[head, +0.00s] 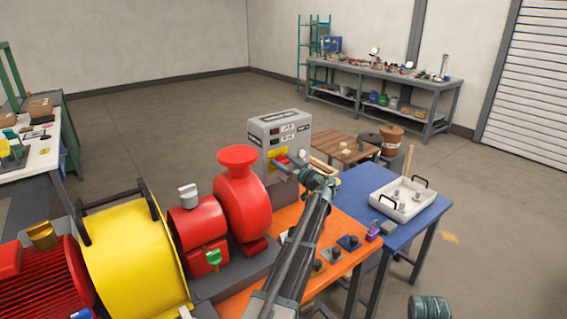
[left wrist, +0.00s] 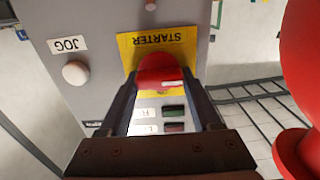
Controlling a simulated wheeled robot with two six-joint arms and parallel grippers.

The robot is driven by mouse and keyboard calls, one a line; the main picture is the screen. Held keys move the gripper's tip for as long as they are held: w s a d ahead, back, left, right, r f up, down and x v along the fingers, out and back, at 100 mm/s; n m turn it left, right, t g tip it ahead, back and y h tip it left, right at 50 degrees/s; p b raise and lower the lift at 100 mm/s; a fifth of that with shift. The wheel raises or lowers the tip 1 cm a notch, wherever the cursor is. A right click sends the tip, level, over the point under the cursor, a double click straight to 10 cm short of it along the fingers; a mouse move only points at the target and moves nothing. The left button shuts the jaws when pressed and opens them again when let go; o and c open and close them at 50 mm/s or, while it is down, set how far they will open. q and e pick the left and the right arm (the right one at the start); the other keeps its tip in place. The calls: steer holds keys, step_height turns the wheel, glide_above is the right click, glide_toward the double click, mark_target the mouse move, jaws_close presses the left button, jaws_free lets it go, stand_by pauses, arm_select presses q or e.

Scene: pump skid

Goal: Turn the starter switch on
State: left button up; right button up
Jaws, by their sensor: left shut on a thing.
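The grey starter box (head: 268,124) stands behind the red pump in the head view. Its red starter switch (left wrist: 160,72) sits on a yellow STARTER plate (left wrist: 185,42), which appears upside down in the left wrist view. The switch also shows small in the head view (head: 282,159). My left gripper (left wrist: 165,88) has its two fingers on either side of the red knob and is shut on it. The fingertips hide part of the knob, so its exact setting is hard to tell.
A white JOG button (left wrist: 75,73) is close beside the switch. The red pump (head: 240,195) and yellow guard (head: 135,260) stand left of my left arm. A white tray (head: 405,204) rests on the blue table (head: 355,185). Open floor lies behind.

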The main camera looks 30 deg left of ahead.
arm_select(q)
steer(key=c, duration=0.4)
steer(key=m, duration=0.4)
steer(key=shift+w+d, duration=0.1)
steer(key=m, duration=0.3)
steer(key=shift+w+f+m, duration=0.1)
steer(key=shift+m, duration=0.3)
steer(key=m, duration=0.5)
steer(key=shift+d+f, duration=0.1)
steer(key=shift+f, duration=0.05)
steer(key=m, duration=0.5)
steer(key=shift+w+f+b, duration=0.1)
steer(key=shift+f+b, duration=0.05)
steer(key=shift+b, duration=0.2)
